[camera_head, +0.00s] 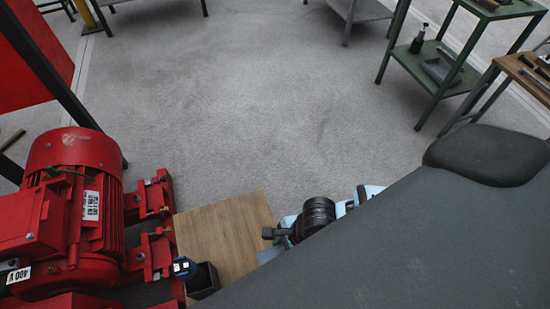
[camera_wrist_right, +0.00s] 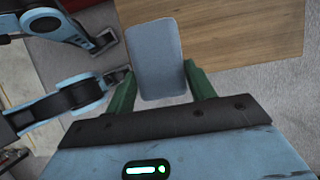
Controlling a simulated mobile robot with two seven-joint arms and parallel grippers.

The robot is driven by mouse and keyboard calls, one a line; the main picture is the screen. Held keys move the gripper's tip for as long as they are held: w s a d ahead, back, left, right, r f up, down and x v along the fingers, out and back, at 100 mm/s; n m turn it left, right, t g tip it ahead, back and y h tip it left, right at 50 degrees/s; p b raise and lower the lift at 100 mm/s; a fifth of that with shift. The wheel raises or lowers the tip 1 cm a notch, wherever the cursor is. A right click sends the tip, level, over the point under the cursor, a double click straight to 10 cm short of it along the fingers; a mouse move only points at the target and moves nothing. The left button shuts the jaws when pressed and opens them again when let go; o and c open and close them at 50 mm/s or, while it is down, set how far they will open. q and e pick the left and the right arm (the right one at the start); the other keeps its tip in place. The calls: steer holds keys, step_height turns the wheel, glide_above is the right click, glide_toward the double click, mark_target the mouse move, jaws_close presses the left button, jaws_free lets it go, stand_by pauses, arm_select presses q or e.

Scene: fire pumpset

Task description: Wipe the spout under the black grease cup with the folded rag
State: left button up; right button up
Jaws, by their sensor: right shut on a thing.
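My right gripper (camera_wrist_right: 160,84) is shut on a grey-blue folded rag (camera_wrist_right: 155,52) in the right wrist view, with a green finger on each side of it. The rag is held above a wooden surface. In the head view, a small round dark part with a blue and white face (camera_head: 183,268) sits beside the red pump set. It may be the black grease cup, but I cannot be sure. A dark open box (camera_head: 203,279) is just right of it. I cannot make out the spout.
The red motor (camera_head: 75,190) and its red coupling brackets (camera_head: 150,248) fill the lower left. A wooden board (camera_head: 220,232) lies beside them. A green shelf (camera_head: 440,68) and a wooden table (camera_head: 528,78) stand at the upper right. The grey floor between is clear.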

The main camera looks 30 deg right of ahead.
steer(key=w+d+r+n+g, duration=0.3)
steer(key=w+r+n, duration=0.6)
steer(key=w+r, duration=0.15)
steer(key=w+d+r+n+g+h, duration=0.1)
steer(key=r+n, duration=0.4)
steer(key=r, duration=0.5)
steer(key=w+d+r+n+g+h, duration=0.1)
steer(key=w+d+r+n+h, duration=0.1)
steer(key=r+n, duration=0.4)
step_height(320, 180, up, 5)
steer(key=shift+w+d+g+h, duration=0.2)
steer(key=shift+d+g+h, duration=0.1)
steer(key=shift+d+h, duration=0.4)
steer(key=shift+s, duration=0.1)
